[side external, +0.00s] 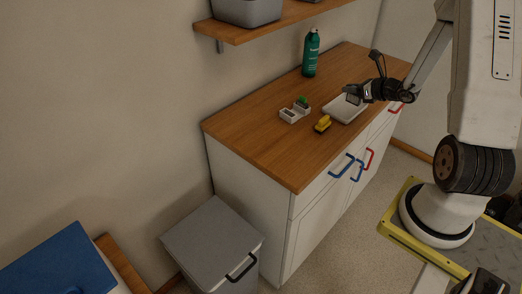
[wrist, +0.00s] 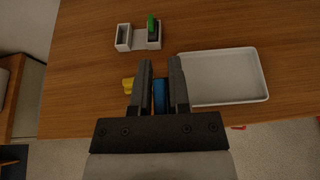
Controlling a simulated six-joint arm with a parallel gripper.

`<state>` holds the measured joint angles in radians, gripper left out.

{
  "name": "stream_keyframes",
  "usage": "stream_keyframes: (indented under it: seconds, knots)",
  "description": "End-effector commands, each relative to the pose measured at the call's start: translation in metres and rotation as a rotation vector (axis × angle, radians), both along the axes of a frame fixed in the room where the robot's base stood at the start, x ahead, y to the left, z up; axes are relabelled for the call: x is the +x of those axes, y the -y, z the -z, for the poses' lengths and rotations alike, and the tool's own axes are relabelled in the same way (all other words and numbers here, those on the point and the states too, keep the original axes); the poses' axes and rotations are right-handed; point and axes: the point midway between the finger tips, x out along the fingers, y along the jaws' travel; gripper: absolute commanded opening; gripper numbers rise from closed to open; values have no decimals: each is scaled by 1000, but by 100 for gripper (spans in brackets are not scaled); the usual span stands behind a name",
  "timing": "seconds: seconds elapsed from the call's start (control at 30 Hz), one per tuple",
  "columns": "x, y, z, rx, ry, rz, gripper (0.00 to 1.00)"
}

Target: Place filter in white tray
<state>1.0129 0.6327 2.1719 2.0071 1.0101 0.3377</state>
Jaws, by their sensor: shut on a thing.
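My gripper (wrist: 161,65) is shut on a narrow blue piece (wrist: 160,97), seen between the two dark fingers in the wrist view. The frames do not show clearly whether this piece is the filter. The white tray (wrist: 262,82) is shallow, rectangular and empty where visible. It lies on the wooden counter, just right of the fingers in the wrist view. In the side external view my gripper (side external: 353,96) is above or beside the tray (side external: 346,117), by its far edge; the exact height is hard to tell.
A white two-slot holder (wrist: 124,37) carries a green piece (wrist: 152,25). A yellow piece (side external: 322,124) lies on the counter (side external: 262,134) close to the tray. A green bottle (side external: 311,55) stands at the back, below a shelf (side external: 262,29). Counter left of the holder is clear.

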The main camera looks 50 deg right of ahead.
Motion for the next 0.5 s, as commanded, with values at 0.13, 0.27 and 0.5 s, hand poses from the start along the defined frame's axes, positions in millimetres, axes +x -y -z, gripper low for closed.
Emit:
stream_keyframes:
  seconds: [0.13, 0.27, 0.5]
  knots:
    - [19, 12, 11, 1, -1, -1, 0]
    - [30, 19, 23, 2, -1, 0, 0]
    - [47, 30, 47, 2, 0, 1, 0]
